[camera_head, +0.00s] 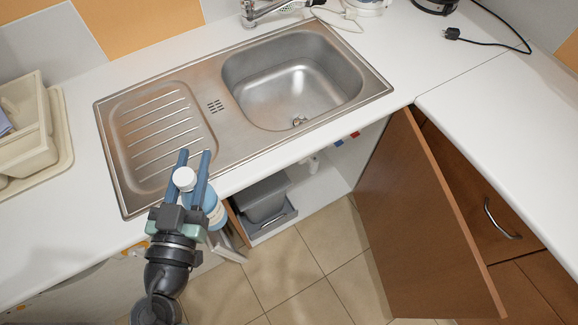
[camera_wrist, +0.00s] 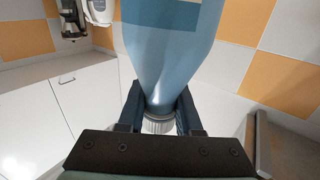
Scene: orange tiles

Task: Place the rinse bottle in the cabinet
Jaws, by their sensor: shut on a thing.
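My gripper (camera_head: 194,165) is shut on the rinse bottle (camera_head: 213,207), which has a blue body and a white cap. It is above the front edge of the counter, by the drainboard's near corner. In the wrist view, the bottle (camera_wrist: 172,50) fills the upper middle, with the fingers on either side of its narrow end near the white cap (camera_wrist: 158,125). The cabinet (camera_head: 318,188) under the sink is open, its brown door (camera_head: 415,220) swung out to the right. Part of the cabinet's left side is hidden behind my gripper and the bottle.
A grey bin (camera_head: 263,200) stands inside the cabinet on the left; white floor space shows to its right. The steel sink (camera_head: 290,85) is above. A beige dish rack (camera_head: 62,125) sits at the left of the counter. Tiled floor (camera_head: 300,265) is clear before the cabinet.

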